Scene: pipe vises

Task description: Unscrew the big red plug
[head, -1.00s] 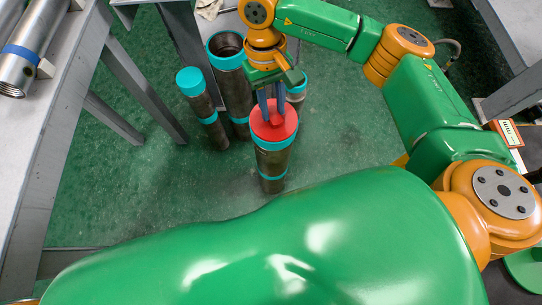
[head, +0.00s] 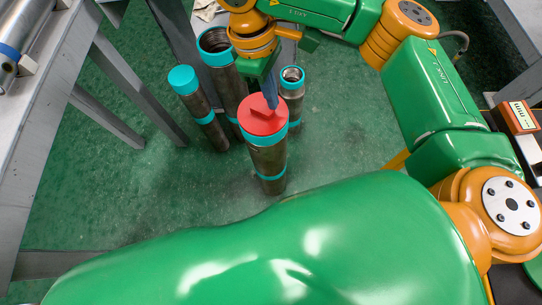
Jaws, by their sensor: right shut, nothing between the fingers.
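The big red plug (head: 258,121) sits on top of an upright brown pipe (head: 268,162) with teal bands, in the middle of the head view. The plug has a raised grip bar across its top. My right gripper (head: 270,101) points down at the plug with its blue-grey fingers at the grip bar. Its fingers look close together, and part of the bar is hidden behind them. I cannot tell whether the fingertips touch the bar. My left gripper is not in view.
Several other pipes stand behind the plugged one: a teal-capped pipe (head: 183,80) at left, a wide open pipe (head: 215,44) and a narrow open pipe (head: 292,76). A grey table (head: 60,100) stands at left. The green floor (head: 345,130) is clear to the right.

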